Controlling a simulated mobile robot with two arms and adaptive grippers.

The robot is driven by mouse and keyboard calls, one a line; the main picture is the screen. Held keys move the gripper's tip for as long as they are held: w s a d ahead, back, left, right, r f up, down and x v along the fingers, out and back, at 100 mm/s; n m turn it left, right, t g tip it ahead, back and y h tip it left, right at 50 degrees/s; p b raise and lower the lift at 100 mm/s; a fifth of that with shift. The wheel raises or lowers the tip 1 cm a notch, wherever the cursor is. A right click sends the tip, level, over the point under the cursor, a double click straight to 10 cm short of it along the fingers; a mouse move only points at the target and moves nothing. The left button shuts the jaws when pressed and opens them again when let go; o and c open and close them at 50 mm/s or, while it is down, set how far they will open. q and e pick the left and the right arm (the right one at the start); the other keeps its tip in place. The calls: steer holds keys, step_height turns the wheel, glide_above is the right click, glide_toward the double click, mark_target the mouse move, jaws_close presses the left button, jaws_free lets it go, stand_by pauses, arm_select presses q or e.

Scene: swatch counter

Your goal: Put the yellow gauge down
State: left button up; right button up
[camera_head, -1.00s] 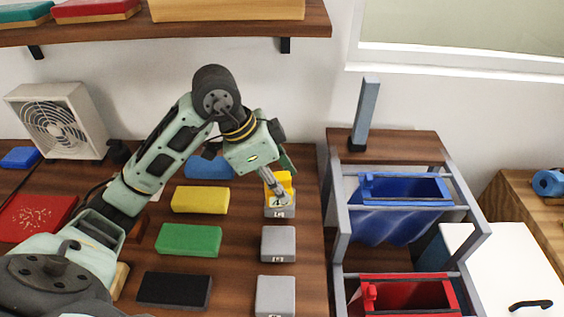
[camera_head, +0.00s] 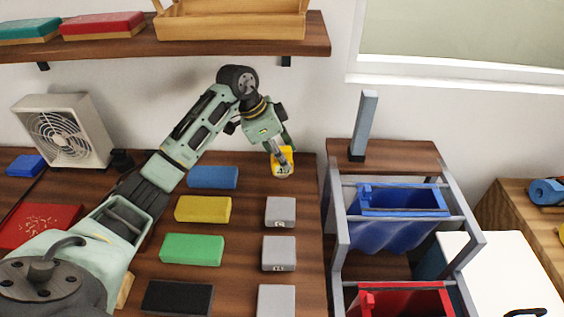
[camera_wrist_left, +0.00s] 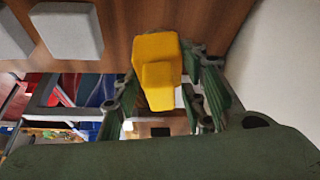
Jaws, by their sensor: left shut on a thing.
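The yellow gauge (camera_head: 289,154) is a small yellow block with a pale marked face. My left gripper (camera_head: 280,155) is shut on it, above the back right part of the counter. In the left wrist view the gauge (camera_wrist_left: 158,60) sits between the green fingers of the gripper (camera_wrist_left: 165,95). It is beyond the rear grey block (camera_head: 280,212) and apart from it in the head view. Whether the gauge's underside touches the counter cannot be told. My right gripper is not in view.
Blue (camera_head: 213,177), yellow (camera_head: 203,209), green (camera_head: 192,249) and black (camera_head: 178,298) blocks form a column left of the grey blocks. A fan (camera_head: 62,135) stands at the back left. A cart with a blue bin (camera_head: 400,215) and a red bin (camera_head: 400,300) stands right.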

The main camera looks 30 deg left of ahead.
arm_select(q)
step_height(320, 180, down, 3)
steer(key=shift+f+p, duration=0.15)
steer(key=shift+p, duration=0.2)
steer(key=shift+w+f, duration=0.2)
steer(key=shift+f, duration=0.1)
steer(key=o, duration=1)
steer(key=shift+f, duration=0.1)
steer(key=v, duration=0.8)
steer(key=shift+b, duration=0.4)
steer(key=shift+f, duration=0.1)
